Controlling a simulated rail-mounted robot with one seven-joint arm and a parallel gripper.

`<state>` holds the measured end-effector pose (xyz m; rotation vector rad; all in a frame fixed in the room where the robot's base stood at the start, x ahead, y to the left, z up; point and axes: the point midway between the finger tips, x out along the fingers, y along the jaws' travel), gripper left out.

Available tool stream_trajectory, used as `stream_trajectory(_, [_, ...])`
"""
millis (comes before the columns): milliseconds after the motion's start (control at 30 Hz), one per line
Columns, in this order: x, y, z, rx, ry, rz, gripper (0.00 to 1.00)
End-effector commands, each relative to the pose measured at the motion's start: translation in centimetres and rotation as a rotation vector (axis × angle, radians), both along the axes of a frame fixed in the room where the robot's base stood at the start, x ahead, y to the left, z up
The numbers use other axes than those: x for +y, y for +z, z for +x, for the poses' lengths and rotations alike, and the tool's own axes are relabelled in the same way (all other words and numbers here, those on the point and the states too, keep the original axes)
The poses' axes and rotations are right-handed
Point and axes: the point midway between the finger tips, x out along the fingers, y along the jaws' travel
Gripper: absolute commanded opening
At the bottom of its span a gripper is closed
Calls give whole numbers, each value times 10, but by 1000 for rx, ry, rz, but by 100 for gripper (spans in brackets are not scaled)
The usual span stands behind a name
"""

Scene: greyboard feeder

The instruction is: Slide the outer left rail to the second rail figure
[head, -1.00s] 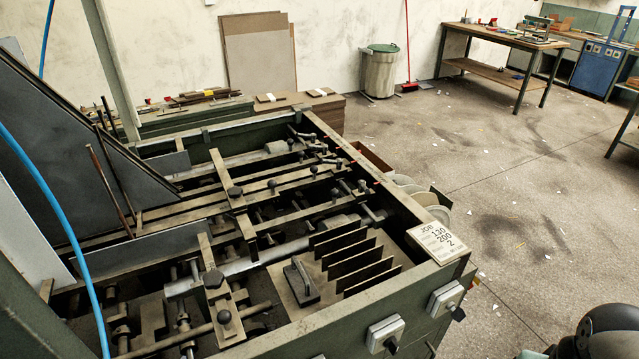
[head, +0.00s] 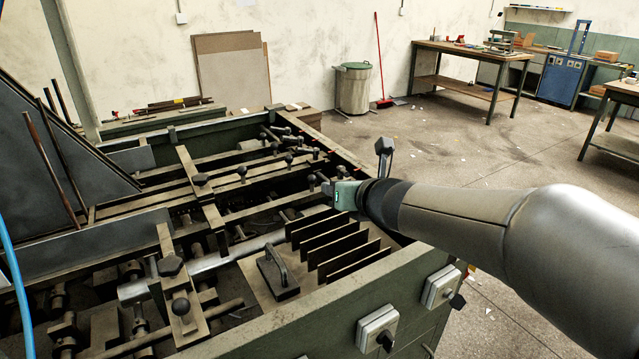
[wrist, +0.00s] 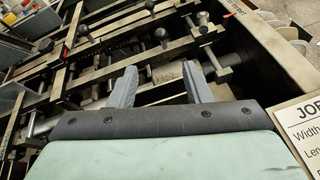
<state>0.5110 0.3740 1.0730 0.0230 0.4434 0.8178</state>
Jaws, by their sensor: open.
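The feeder's long metal rails (head: 240,155) run across the open green frame, with knobbed clamps along them. Which one is the outer left rail I cannot tell. A crossbar with dark knobs (head: 171,266) lies at the near left, and another crossbar (head: 201,182) stands farther back. My gripper (head: 328,187) hangs over the right part of the feeder, beyond the upright dividers. In the wrist view my gripper (wrist: 160,84) has its two grey fingers apart with nothing between them, above rods and a round shaft. The job card (wrist: 302,128) shows partly at right; my arm hides it in the head view.
Several upright divider plates (head: 335,245) and a handled block (head: 279,272) stand on the near plate. Switch boxes (head: 378,330) are on the front wall. A bin (head: 354,88), a broom and workbenches (head: 470,55) are beyond; the floor at right is mostly clear.

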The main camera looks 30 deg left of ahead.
Motion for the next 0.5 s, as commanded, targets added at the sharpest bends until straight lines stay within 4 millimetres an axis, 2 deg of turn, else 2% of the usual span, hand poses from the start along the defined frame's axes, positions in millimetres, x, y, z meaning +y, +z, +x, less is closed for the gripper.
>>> stream_trajectory(500, [78, -42, 67, 5, -4, 0, 45])
